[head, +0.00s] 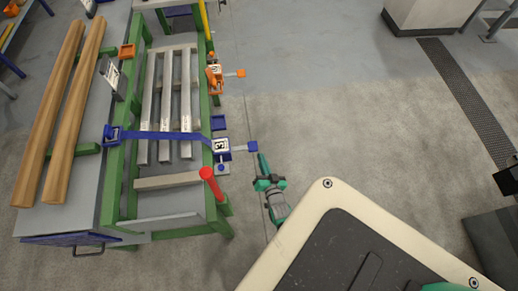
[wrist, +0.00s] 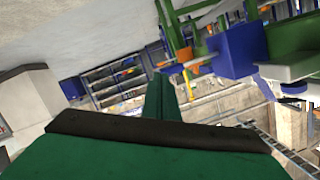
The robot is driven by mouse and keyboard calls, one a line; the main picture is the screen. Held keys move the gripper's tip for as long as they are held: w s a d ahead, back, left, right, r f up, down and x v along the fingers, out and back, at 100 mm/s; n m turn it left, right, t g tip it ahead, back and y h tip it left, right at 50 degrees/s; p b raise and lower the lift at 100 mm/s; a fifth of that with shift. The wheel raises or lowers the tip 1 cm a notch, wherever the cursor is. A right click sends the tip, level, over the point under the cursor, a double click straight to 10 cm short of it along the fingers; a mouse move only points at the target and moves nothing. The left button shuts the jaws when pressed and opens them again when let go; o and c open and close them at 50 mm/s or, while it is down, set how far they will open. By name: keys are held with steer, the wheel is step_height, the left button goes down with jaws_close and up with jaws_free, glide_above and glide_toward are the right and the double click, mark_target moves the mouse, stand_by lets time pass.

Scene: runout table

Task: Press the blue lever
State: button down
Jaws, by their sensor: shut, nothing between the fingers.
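The blue lever (head: 252,146) sticks out to the right from a blue housing marked 3 (head: 221,145) on the right side of the green-framed table. Its block-shaped end faces my side. In the wrist view a large blue block (wrist: 237,50), apparently the lever's end, is close at the upper right. My gripper (head: 262,158) is shut and empty, with its tips just right of and slightly below the lever's end in the head view. In the wrist view the green fingers (wrist: 162,92) point to the left of the blue block. I cannot tell whether they touch it.
An orange lever (head: 240,73) sits further up the same table side. A blue bar (head: 165,135) spans the table above several grey metal bars (head: 165,100).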

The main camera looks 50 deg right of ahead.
steer(key=v, duration=0.5)
steer(key=shift+s, duration=0.15)
steer(key=shift+a+r, duration=0.1)
stand_by(0.3)
steer(key=s+a+r+n+t+y, duration=0.1)
steer(key=s+a+r+n+y, duration=0.2)
steer(key=a+r, duration=0.5)
steer(key=s+a+r+n+t+y, duration=0.1)
steer(key=s+a+r+n+y, duration=0.2)
steer(key=a+r, duration=0.5)
steer(key=s+a+r+n+t+y, duration=0.1)
steer(key=s+a+r+n+y, duration=0.2)
steer(key=a, duration=1.5)
step_height(320, 180, up, 6)
steer(key=s+n, duration=0.1)
steer(key=n, duration=0.3)
steer(key=shift+s+a, duration=0.25)
steer(key=shift+w+d, duration=0.1)
